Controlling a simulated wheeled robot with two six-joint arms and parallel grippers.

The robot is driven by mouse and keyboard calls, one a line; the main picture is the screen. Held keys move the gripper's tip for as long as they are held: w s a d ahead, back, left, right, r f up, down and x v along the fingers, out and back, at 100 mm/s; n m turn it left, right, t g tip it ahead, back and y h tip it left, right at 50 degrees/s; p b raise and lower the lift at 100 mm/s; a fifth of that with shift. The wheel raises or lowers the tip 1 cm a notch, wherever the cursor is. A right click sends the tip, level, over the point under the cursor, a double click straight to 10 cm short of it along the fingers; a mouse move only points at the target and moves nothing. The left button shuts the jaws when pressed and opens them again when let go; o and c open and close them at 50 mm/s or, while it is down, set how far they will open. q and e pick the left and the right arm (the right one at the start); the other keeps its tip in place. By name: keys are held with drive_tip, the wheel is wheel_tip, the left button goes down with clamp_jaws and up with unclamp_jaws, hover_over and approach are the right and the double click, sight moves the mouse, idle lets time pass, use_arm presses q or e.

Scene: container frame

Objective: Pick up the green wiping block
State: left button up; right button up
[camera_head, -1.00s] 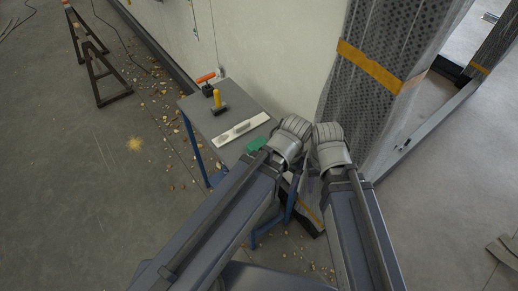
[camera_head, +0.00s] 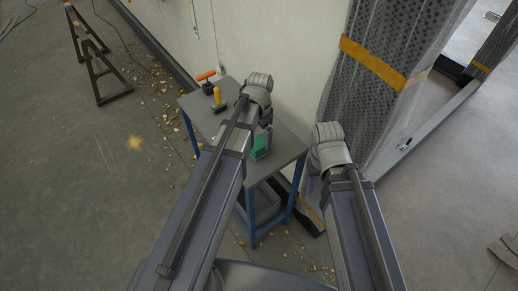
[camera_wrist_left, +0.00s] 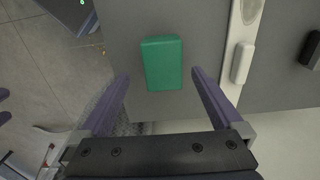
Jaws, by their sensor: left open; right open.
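The green wiping block (camera_head: 261,147) lies on the grey tabletop near its front edge, partly covered by my left gripper in the head view. My left gripper (camera_head: 267,128) is over the block. In the left wrist view the whole block (camera_wrist_left: 162,62) shows between and slightly beyond the two open fingers of my left gripper (camera_wrist_left: 160,78), with room on both sides. Nothing is in those fingers. My right gripper's wrist (camera_head: 328,136) is to the right of the table. Its fingers are mostly hidden by the arm.
The grey table (camera_head: 287,150) stands against a pale wall. A yellow-handled tool (camera_head: 218,100) and an orange-handled tool (camera_head: 207,82) lie at its far left. A wrapped column (camera_head: 375,80) stands behind the right arm.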

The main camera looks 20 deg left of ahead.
sight(259, 142)
use_arm(q)
drive_tip(key=shift+w+a+f+b, duration=0.1)
drive_tip(key=shift+a+f+b, duration=0.05)
drive_tip(key=shift+f+b, duration=3.1)
drive_tip(key=shift+f, duration=0.1)
drive_tip(key=shift+p, duration=0.3)
drive_tip(key=shift+c, duration=0.2)
drive_tip(key=c, duration=1.5)
drive_tip(key=shift+c, duration=0.2)
drive_tip(key=shift+r, duration=0.2)
wheel_tip(259, 142, up, 10)
drive_tip(key=p, duration=1)
drive_tip(key=shift+f, duration=0.1)
